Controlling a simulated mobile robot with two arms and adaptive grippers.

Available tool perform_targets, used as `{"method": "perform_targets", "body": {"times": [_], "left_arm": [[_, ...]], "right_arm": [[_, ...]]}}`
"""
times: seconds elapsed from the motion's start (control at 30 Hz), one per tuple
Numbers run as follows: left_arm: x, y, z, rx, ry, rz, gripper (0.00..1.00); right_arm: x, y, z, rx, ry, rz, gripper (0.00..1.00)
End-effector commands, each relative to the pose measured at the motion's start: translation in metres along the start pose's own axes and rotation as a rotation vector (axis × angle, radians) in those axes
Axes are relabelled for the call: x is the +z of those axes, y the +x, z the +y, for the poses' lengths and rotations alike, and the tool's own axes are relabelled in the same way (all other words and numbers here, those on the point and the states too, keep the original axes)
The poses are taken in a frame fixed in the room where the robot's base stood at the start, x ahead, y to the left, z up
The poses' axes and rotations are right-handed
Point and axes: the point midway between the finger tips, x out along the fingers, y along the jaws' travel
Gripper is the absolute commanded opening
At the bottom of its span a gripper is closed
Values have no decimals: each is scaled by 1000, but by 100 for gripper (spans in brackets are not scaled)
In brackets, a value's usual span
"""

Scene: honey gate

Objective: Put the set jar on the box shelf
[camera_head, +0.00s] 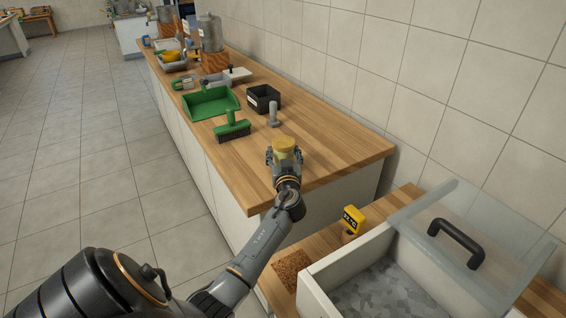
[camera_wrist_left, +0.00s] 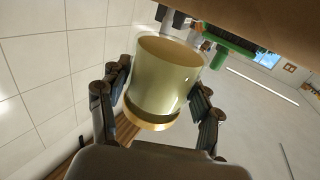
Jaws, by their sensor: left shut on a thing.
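The jar (camera_head: 284,147) is yellowish with a golden lid, and my left gripper (camera_head: 284,158) is shut on it at the near end of the wooden counter. In the left wrist view the jar (camera_wrist_left: 165,80) sits between the two fingers, its golden band toward the palm. I cannot tell whether it touches the counter. The white box (camera_head: 325,290) with a grey, stony-looking floor stands at the lower right. Which part is the shelf is not clear. My right gripper is not in view.
A yellow display tag (camera_head: 352,217) stands beside the box, and a cork mat (camera_head: 291,270) lies left of it. On the counter (camera_head: 335,145) are a green dustpan (camera_head: 213,103), a green brush (camera_head: 232,129), a black bin (camera_head: 263,98) and a grey upright piece (camera_head: 273,115).

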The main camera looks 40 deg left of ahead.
Motion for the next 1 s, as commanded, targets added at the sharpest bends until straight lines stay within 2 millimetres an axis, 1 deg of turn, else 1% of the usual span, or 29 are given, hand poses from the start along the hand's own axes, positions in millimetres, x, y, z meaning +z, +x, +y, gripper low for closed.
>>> {"method": "perform_targets", "body": {"times": [0.03,0.1,0.2,0.47,0.6,0.63,0.67,0.7,0.73,1.0], "left_arm": [[8,0,-1,-1,5,-1,15],[18,0,-1,0,6,-1,15],[25,0,-2,-1,3,2,15],[27,0,-2,-1,0,2,15],[30,0,-2,0,0,2,15],[30,0,-2,-1,1,-1,70],[30,0,-2,-1,1,-1,76],[30,0,-2,-1,1,-2,84],[30,0,-2,-1,1,-2,87],[30,0,-2,-1,1,-2,87]], "right_arm": [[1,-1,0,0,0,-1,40],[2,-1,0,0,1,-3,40],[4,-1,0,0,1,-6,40],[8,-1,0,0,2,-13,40],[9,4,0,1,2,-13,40],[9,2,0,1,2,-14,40],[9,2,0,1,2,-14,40],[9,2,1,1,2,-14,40],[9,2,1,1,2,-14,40],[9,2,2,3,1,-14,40]]}}
